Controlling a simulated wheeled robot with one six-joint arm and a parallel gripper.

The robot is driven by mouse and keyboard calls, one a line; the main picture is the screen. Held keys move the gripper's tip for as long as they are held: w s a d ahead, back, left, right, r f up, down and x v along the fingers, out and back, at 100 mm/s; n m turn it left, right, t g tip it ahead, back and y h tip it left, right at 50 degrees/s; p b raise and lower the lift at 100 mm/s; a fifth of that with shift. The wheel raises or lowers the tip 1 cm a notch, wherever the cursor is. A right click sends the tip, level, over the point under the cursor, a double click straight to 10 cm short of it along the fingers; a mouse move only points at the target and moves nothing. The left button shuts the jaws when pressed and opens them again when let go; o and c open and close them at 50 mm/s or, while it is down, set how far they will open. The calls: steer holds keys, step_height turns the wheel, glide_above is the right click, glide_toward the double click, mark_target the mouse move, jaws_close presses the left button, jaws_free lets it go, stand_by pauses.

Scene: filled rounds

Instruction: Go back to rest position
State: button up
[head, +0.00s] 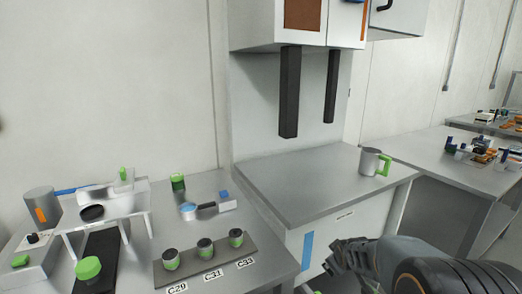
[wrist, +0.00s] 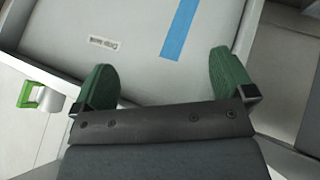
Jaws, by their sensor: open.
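My gripper (head: 338,258) is at the lower right of the head view, in front of the cabinet (head: 345,240) under the grey worktop. In the wrist view my gripper (wrist: 163,75) has its two green fingers wide apart with nothing between them. The head view shows part of my arm reaching in from the lower right corner.
A grey mug with a green handle (head: 371,162) stands on the worktop (head: 310,182). On the left table, a dark rack (head: 190,271) holds three green-and-black rounds. Wall cupboards (head: 345,22) hang above. Most of the worktop is clear.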

steer(key=s+a+r+m+g+y+p, duration=0.1)
steer(key=s+a+r+m+g+p, duration=0.1)
steer(key=s+r, duration=0.7)
steer(key=s+a+r+m+g+p, duration=0.2)
steer(key=s+a+r+m+p, duration=0.2)
steer(key=s+a+r+p, duration=0.2)
steer(key=s+r+p, duration=0.2)
steer(key=s+r, duration=0.2)
steer(key=s, duration=0.2)
steer(key=shift+y, duration=0.4)
steer(key=shift+r, duration=0.15)
steer(key=shift+c, duration=0.3)
